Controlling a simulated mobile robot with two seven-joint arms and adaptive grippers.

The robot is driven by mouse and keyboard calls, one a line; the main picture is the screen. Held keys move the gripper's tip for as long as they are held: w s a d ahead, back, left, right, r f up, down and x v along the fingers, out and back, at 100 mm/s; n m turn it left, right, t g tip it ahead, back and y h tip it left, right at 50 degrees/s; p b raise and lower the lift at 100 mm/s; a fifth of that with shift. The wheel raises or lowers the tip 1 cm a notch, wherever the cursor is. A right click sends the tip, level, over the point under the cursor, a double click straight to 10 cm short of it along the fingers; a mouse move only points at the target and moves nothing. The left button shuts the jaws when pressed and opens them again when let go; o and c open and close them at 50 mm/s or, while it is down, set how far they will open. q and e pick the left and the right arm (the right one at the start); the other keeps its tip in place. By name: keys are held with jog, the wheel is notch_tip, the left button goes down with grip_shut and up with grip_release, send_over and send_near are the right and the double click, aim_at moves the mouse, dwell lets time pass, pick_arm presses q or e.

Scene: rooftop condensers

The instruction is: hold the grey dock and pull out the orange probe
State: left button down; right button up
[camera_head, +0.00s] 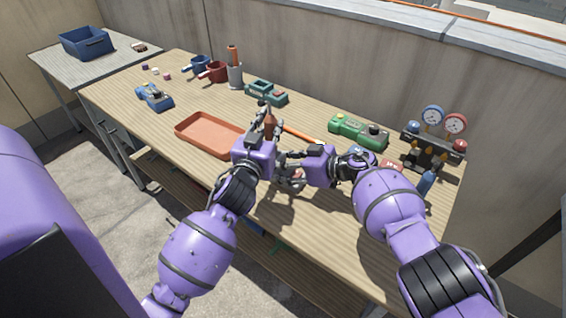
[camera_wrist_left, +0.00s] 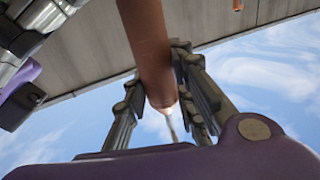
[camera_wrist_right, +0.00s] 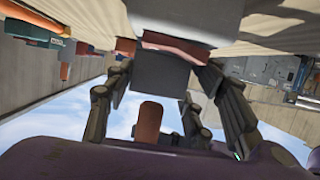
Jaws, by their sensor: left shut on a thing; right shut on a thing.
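The orange probe (camera_wrist_left: 148,40) is a thick orange-brown cylinder with a thin pale metal tip, between the fingers of my left gripper (camera_wrist_left: 175,100). In the head view the probe (camera_head: 270,122) shows near the left gripper's raised fingers, above the bench. The grey dock (camera_wrist_right: 160,80) is a plain grey block between the fingers of my right gripper (camera_wrist_right: 160,90), which reaches in from the right. In the head view the grippers are close together and hide most of the dock. An orange-brown rounded piece also shows beside the dock in the right wrist view; I cannot tell whether they touch.
An orange tray (camera_head: 210,133) lies left of my grippers. A green device (camera_head: 357,130) and a twin-gauge set (camera_head: 432,140) stand to the right. A teal device (camera_head: 265,92), a red mug (camera_head: 217,71) and a grey holder (camera_head: 235,76) stand behind.

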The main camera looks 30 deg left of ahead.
pick_arm(q)
jog(key=shift+r, duration=0.7)
pick_arm(e)
jog(key=shift+f, duration=0.1)
jog(key=o, duration=1.5)
jog(key=shift+c, duration=0.2)
jog(key=o, duration=0.4)
jog(key=shift+o, duration=0.2)
